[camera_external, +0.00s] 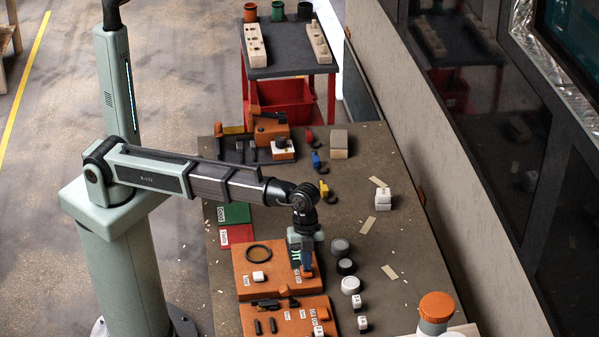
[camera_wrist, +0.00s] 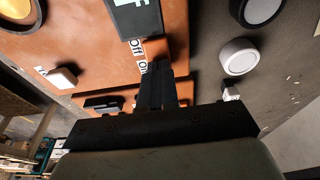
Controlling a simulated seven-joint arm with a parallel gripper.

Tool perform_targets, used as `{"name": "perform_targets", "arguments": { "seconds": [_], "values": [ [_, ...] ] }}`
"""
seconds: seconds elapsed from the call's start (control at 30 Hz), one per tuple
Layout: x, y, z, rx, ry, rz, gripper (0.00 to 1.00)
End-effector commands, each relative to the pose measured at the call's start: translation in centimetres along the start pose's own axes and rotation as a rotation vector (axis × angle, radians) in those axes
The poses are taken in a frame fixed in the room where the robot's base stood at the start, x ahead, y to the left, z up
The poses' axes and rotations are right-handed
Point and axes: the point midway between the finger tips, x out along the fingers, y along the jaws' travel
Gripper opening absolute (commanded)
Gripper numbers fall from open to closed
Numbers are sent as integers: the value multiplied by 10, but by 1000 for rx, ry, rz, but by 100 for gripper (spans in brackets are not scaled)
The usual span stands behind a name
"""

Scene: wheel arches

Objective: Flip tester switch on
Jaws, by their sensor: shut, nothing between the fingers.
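The tester is an orange panel (camera_external: 258,285) on the bench, also large in the wrist view (camera_wrist: 85,35). It carries a dark ring and a small white block (camera_external: 260,277). Off and On labels (camera_wrist: 140,55) sit near the panel's right edge, beside a raised orange piece (camera_wrist: 153,48) that may be the switch. My gripper (camera_external: 307,266) points down at this right edge. In the wrist view its fingers (camera_wrist: 155,78) are together and empty, close to the labels and orange piece. They hide part of that area, so I cannot tell contact or switch position.
A second orange panel (camera_external: 285,319) with dark parts lies in front.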

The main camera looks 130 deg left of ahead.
Motion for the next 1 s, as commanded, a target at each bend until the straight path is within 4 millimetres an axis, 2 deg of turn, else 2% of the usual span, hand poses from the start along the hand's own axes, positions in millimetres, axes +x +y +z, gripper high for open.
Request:
{"name": "perform_targets", "arguments": {
  "seconds": [0.17, 0.37, 1.0],
  "values": [
    [-2, 0, -1, 0, 2, -1, 0],
    [-17, -1, -1, 0, 2, -2, 0],
    [-118, 0, 0, 0, 1, -1, 0]
  ]
}}
